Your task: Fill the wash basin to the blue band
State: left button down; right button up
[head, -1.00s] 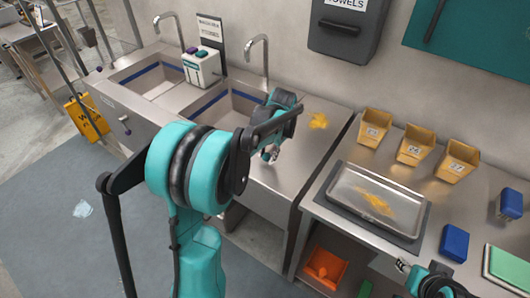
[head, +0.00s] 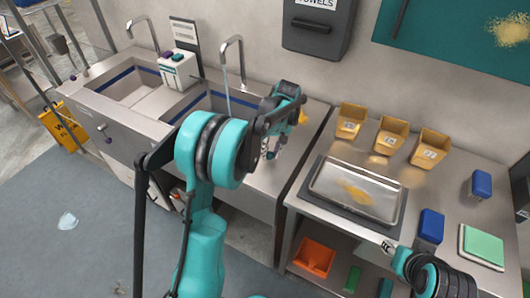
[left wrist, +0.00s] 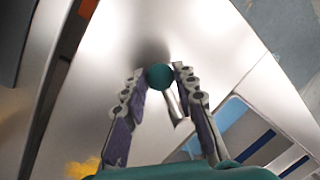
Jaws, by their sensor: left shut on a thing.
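Two steel basins sit in the counter, a left one (head: 135,88) and a right one (head: 190,106), each with a blue band inside. A thin water stream (head: 228,100) falls from the right tap (head: 233,47) into the right basin. The left tap (head: 143,30) shows no stream. My left gripper (head: 272,146) is at the counter right of that basin. In the left wrist view its fingers are closed around a teal round knob (left wrist: 160,77) with a metal stem. My arm hides part of the right basin, and its water level cannot be told. My right gripper (head: 389,247) shows small at lower right.
A dispenser box (head: 178,72) with purple and teal buttons stands between the taps.

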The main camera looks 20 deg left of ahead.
pick_arm(q)
jog(key=shift+w+d+n, duration=0.4)
jog(key=shift+w+n, duration=0.35)
jog(key=shift+n, duration=0.45)
jog(key=c, duration=1.2)
grip_release()
jog(key=shift+w, duration=0.1)
jog(key=r, duration=0.4)
jog(key=w+d+r, duration=0.1)
jog(key=r, duration=0.6)
jog(key=shift+w+d+r, duration=0.15)
jog(key=shift+w+r, duration=0.25)
